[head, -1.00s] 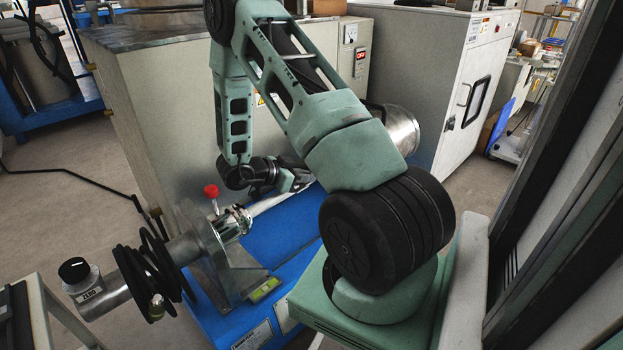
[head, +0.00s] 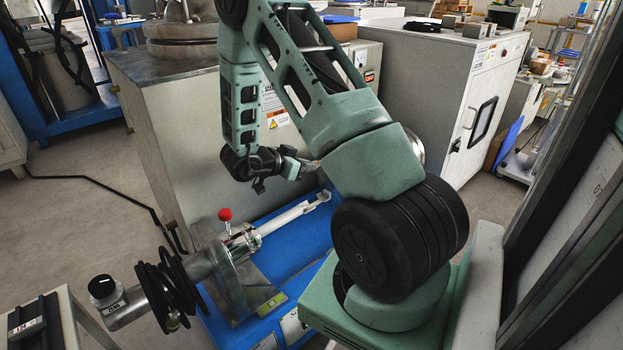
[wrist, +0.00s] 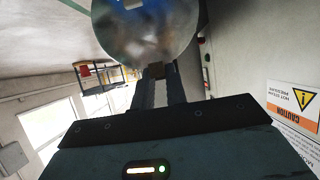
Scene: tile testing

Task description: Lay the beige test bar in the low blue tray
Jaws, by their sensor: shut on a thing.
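My gripper (head: 308,165) is shut on a small beige-brown piece, which I take to be the beige test bar (head: 315,163). Only a short part of the bar shows in the head view, next to my arm. In the wrist view the bar (wrist: 155,71) shows as a brown end between the fingertips (wrist: 162,88). My gripper is in the air above the blue machine bed, in front of the cream cabinet. A flat blue thing (head: 340,19) on a surface at the back may be the low blue tray; my arm partly blocks that area.
Below my gripper, a pale rod (head: 285,217) reaches along the blue bed (head: 290,255) from a metal clamp with a red knob (head: 225,214). The white cabinet (head: 430,90) at the back right has a dark cloth (head: 436,27) and grey blocks (head: 462,20) on top.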

